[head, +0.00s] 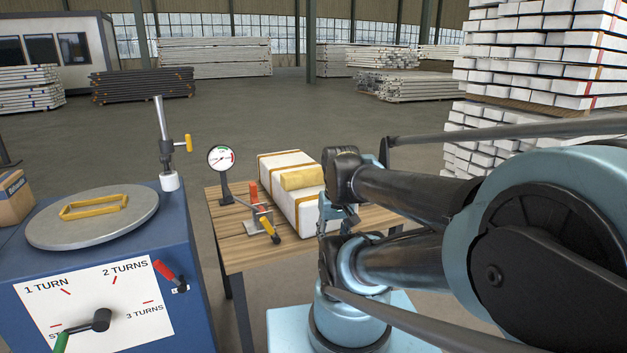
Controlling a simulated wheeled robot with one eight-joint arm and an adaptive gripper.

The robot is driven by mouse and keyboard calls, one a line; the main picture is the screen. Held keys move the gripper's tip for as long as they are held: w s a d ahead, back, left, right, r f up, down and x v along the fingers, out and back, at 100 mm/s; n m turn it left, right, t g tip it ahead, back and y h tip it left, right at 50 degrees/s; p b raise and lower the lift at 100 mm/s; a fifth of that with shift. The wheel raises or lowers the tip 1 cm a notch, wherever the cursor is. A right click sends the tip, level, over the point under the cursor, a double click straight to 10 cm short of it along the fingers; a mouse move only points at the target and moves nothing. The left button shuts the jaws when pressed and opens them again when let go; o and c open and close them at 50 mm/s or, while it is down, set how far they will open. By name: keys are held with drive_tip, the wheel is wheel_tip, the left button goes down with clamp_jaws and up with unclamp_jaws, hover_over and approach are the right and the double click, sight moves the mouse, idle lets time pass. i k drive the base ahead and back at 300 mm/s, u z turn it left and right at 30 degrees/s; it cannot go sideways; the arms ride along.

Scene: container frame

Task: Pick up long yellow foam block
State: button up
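A pale yellow block (304,178), which looks like the foam block, lies on top of a white box (308,208) with brown edge bands. The box stands on a wooden table. My gripper (335,219) hangs from the dark wrist just right of the block, beside the box's right side and lower than the block. It appears apart from the block. Its fingers are small and partly hidden by my arm, so I cannot tell whether they are open or shut.
On the wooden table (237,250) stand a dial gauge (221,159) and a toggle clamp (262,222) with red and yellow handles. A blue cabinet (196,290) at left carries a round metal lid (92,228) with a yellow handle. Stacked white beams (540,50) stand behind right.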

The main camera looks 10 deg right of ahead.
sight(306, 178)
drive_tip(key=u, duration=1.05)
drive_tip(key=k, duration=1.25)
drive_tip(key=z, duration=1.1)
drive_tip(key=i, duration=1)
